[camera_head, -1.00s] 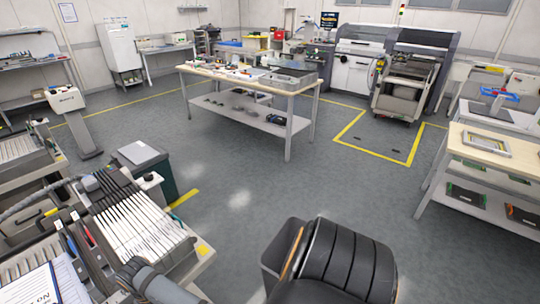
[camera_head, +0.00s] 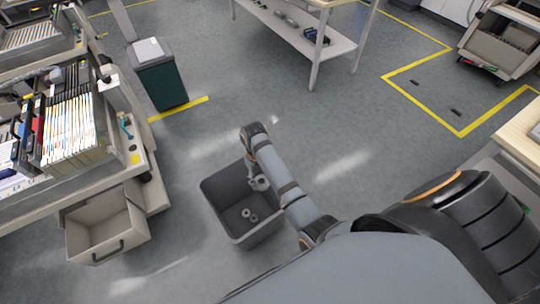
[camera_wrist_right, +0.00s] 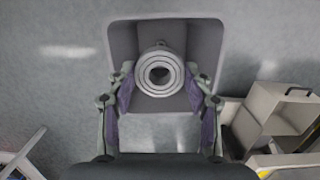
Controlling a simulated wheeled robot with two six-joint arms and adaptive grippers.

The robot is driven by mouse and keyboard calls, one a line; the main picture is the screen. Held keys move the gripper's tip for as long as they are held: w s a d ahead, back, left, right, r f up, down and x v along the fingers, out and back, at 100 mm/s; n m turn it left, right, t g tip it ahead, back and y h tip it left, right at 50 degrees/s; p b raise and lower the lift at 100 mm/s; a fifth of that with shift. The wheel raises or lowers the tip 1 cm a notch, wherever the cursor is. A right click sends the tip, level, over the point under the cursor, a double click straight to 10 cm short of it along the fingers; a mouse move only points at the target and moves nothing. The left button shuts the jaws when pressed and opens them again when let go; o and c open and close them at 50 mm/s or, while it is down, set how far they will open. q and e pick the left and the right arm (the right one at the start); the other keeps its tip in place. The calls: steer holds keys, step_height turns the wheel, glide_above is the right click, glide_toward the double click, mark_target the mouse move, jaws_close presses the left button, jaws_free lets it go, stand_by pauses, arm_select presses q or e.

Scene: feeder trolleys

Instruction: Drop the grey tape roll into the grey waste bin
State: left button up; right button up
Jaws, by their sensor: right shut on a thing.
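The grey waste bin (camera_head: 215,205) stands open on the floor in the middle of the head view. It also shows behind the fingers in the wrist view (camera_wrist_right: 122,40). My right gripper (camera_head: 260,184) hangs over the bin's opening at its right side. In the wrist view my right gripper (camera_wrist_right: 160,88) is shut on the grey tape roll (camera_wrist_right: 160,92), whose ringed end and dark hole face the camera. Small ring-shaped things (camera_head: 250,214) lie on the bin's floor. My left gripper is out of view.
A loaded feeder trolley (camera_head: 110,165) stands at the left, with a beige open box (camera_head: 105,228) low at its front. A dark green bin (camera_head: 162,85) stands behind. The floor around the waste bin is largely clear.

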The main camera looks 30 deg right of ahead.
arm_select(q)
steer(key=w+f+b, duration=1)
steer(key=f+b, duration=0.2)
steer(key=b, duration=0.6)
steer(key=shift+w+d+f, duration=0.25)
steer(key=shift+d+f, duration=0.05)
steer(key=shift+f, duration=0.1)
arm_select(e)
steer(key=w+f+n, duration=0.4)
steer(key=f+n, duration=0.3)
steer(key=n, duration=0.1)
steer(key=w+a+f+n+t, duration=0.1)
steer(key=w+f+n, duration=0.3)
steer(key=n, duration=0.5)
steer(key=w+a+f+n+t+h, duration=0.1)
steer(key=w+f+n, duration=0.4)
steer(key=f+n, duration=0.4)
steer(key=shift+f, duration=0.3)
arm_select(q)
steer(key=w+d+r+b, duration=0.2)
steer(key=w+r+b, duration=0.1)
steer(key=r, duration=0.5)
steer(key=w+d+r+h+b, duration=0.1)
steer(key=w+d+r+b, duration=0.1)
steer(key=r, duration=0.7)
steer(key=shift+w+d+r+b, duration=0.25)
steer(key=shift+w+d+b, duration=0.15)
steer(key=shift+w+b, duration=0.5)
arm_select(e)
step_height(320, 180, down, 6)
